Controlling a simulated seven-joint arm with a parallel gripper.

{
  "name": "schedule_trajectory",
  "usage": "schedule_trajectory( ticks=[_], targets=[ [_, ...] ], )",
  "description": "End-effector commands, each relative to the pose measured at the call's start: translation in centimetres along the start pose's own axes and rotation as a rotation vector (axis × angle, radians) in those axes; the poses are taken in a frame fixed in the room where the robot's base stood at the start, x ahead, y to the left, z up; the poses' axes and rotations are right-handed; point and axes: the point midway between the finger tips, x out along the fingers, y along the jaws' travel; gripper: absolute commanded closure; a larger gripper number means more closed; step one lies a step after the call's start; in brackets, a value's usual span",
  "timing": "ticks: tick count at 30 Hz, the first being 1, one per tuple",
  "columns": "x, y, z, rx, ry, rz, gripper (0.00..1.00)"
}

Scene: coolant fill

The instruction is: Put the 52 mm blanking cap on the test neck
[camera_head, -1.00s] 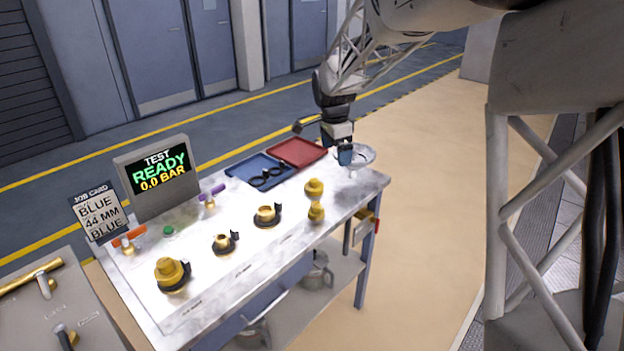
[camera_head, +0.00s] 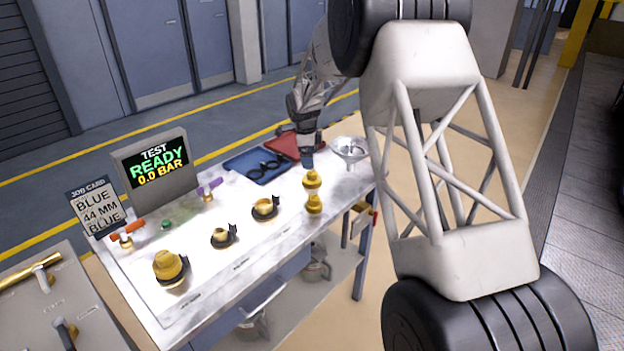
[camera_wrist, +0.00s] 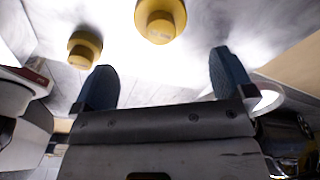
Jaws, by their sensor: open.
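My gripper (camera_head: 308,162) is open and empty, pointing down just above the far one of two yellow caps. In the wrist view its two dark blue fingers (camera_wrist: 165,78) are spread apart. The far yellow cap (camera_head: 312,179) and the near yellow cap (camera_head: 314,203) stand close together on the bench. Two yellow caps also show in the wrist view, a larger one (camera_wrist: 160,18) ahead between the fingers and a smaller one (camera_wrist: 84,48) to the left. Their markings are unreadable. Yellow necks with black collars stand at left (camera_head: 168,266), middle (camera_head: 222,237) and right (camera_head: 265,207); which is the test neck, I cannot tell.
A blue tray (camera_head: 238,162) with black rings and a red tray (camera_head: 288,141) lie behind. A clear funnel (camera_head: 350,148) stands right of my gripper. The display (camera_head: 156,168) reads READY, 0.0 BAR. A job card (camera_head: 97,206) reads BLUE, 44 MM, BLUE. Purple and orange-handled valves stand at left.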

Motion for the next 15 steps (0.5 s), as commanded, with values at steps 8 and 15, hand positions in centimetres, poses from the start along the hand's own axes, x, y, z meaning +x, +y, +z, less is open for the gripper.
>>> schedule_trajectory(
  ticks=[8,15],
  targets=[
    [0.0,0.0,0.0,0.000,0.000,0.000,0.00],
    [1.3,0.0,0.0,0.000,0.000,0.001,0.00]
  ],
)
